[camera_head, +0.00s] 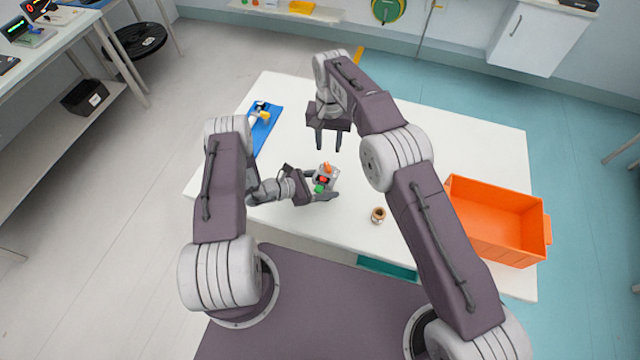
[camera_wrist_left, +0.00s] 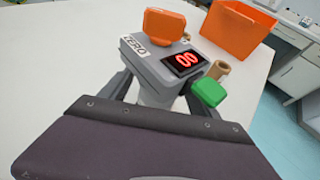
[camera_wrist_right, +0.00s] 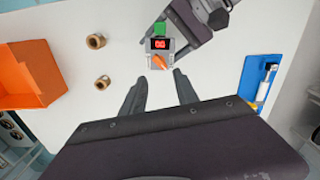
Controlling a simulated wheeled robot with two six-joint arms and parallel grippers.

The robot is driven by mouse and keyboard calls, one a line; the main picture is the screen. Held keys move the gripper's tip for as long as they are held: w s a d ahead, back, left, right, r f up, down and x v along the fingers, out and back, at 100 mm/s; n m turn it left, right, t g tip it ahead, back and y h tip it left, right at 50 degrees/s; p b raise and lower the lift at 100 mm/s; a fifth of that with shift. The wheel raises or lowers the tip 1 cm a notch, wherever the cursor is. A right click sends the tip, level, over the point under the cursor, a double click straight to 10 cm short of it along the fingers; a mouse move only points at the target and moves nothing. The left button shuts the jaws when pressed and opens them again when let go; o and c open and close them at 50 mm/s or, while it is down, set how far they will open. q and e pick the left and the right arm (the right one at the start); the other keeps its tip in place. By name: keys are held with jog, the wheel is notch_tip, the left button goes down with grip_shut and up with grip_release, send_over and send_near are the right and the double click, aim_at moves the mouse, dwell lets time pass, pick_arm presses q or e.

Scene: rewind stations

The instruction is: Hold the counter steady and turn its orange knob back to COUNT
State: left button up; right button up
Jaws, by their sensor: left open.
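The counter (camera_head: 325,179) is a small grey box on the white table. Its red display reads 00 in the left wrist view (camera_wrist_left: 187,60). A ZERO label (camera_wrist_left: 139,46) shows beside its orange knob (camera_wrist_left: 164,25); I see no COUNT label. A green button (camera_wrist_left: 208,93) sticks out at the other end. My left gripper (camera_head: 325,186) is open, with its fingers on either side of the counter; contact cannot be told. My right gripper (camera_head: 329,148) is open and empty, pointing down, apart from the counter. The knob (camera_wrist_right: 159,61) appears just beyond its fingertips in the right wrist view.
An orange bin (camera_head: 497,218) stands at the table's right. Two brown rings (camera_wrist_right: 95,41) (camera_wrist_right: 102,82) lie between bin and counter; one (camera_head: 378,215) shows in the head view. A blue tray (camera_head: 263,138) with small items lies at the left edge. The table's back right is clear.

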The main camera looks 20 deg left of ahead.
aim_at(328, 165)
pick_arm(q)
grip_shut()
pick_arm(e)
jog(key=shift+c, duration=0.2)
notch_tip(328, 165, down, 10)
jog(key=n, duration=0.6)
grip_shut()
